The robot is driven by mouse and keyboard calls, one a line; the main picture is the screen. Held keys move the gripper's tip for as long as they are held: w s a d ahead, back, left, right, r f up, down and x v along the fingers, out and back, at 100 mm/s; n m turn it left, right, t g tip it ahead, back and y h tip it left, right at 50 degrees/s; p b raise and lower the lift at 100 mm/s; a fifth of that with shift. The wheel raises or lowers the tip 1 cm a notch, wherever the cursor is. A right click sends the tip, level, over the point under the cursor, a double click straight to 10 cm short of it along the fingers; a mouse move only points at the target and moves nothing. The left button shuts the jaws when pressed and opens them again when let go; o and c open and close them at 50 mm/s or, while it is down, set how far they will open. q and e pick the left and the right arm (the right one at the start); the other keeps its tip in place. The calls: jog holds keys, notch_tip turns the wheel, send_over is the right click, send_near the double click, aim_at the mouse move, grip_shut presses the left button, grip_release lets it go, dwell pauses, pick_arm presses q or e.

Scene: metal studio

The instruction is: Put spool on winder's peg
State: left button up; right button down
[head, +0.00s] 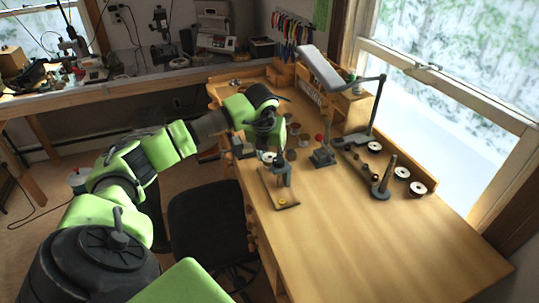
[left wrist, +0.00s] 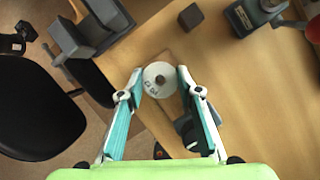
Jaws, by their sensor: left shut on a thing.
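My left gripper (head: 266,153) is over the near left part of the wooden bench, pointing down. In the left wrist view its two fingers (left wrist: 159,76) are shut on the sides of a white spool (left wrist: 154,88) with dark print and a dark centre. The spool's pale edge (head: 267,157) shows below the gripper in the head view. The winder (head: 282,174), a dark upright on a wooden base, stands right beside the gripper; its dark part (left wrist: 188,134) shows by the right finger. I cannot tell whether the peg is inside the spool's centre. My right gripper is not in view.
A desk lamp (head: 322,70) and a small vise (head: 322,156) stand behind the winder. The bench's front right is clear. A black chair (head: 205,220) stands left.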

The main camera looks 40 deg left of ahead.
pick_arm(q)
jog(key=shift+f+b, duration=1.4)
jog(key=shift+f, duration=0.35)
